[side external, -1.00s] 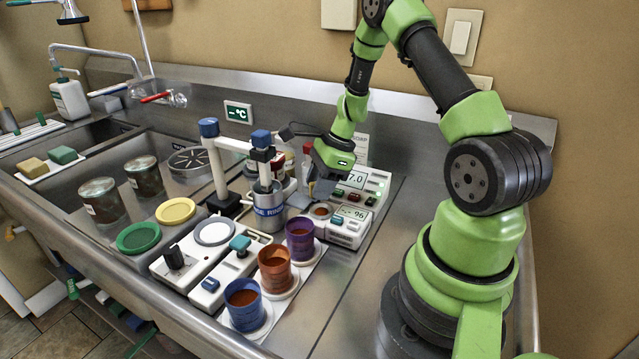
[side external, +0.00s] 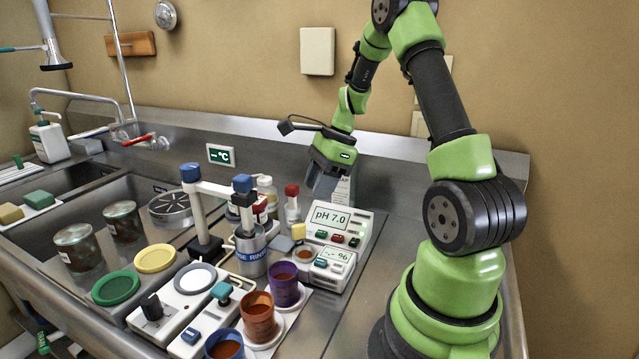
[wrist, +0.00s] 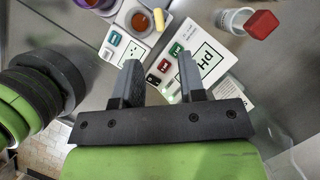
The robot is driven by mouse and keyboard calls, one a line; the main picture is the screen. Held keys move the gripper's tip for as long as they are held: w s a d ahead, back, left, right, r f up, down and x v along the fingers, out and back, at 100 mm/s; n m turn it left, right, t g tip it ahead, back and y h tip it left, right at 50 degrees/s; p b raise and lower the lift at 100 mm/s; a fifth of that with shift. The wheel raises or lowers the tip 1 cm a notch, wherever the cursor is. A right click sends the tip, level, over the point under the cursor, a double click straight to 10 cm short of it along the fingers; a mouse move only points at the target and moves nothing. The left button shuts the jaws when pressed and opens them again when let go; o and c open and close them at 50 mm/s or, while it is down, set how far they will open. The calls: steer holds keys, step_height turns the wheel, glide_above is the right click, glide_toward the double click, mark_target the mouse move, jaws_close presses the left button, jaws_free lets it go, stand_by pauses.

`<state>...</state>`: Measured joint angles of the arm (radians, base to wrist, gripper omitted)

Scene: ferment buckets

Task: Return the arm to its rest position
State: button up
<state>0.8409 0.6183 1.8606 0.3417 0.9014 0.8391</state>
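My gripper (side external: 322,186) hangs in the air behind and above the pH meter (side external: 345,222), near the back wall of the steel counter. In the wrist view my gripper (wrist: 160,74) has two dark fingers standing apart with nothing between them. The arm is bent, coming up from its green base at the right and down to the gripper. The meter, reading "pH 7.0", lies beyond the fingertips in the wrist view (wrist: 207,58). No held object shows.
Purple (side external: 284,285), orange (side external: 258,318) and blue (side external: 224,345) cups stand in front. A steel rinse beaker (side external: 251,254), a probe stand (side external: 200,215) and a red-capped bottle (side external: 292,203) stand left of the meter. The space above the meter is free.

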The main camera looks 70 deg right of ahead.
steer(key=a+r+n+h, duration=0.1)
steer(key=a+r+n, duration=0.5)
steer(key=a+r, duration=0.15)
steer(key=s+a+r+n+t, duration=0.2)
steer(key=s+a+r+n, duration=0.2)
steer(key=a+n, duration=0.3)
steer(key=s+a+r+n+t, duration=0.2)
steer(key=s+a+r+n, duration=0.2)
steer(key=s+a+n, duration=0.3)
steer(key=n, duration=0.3)
steer(key=shift+r, duration=0.4)
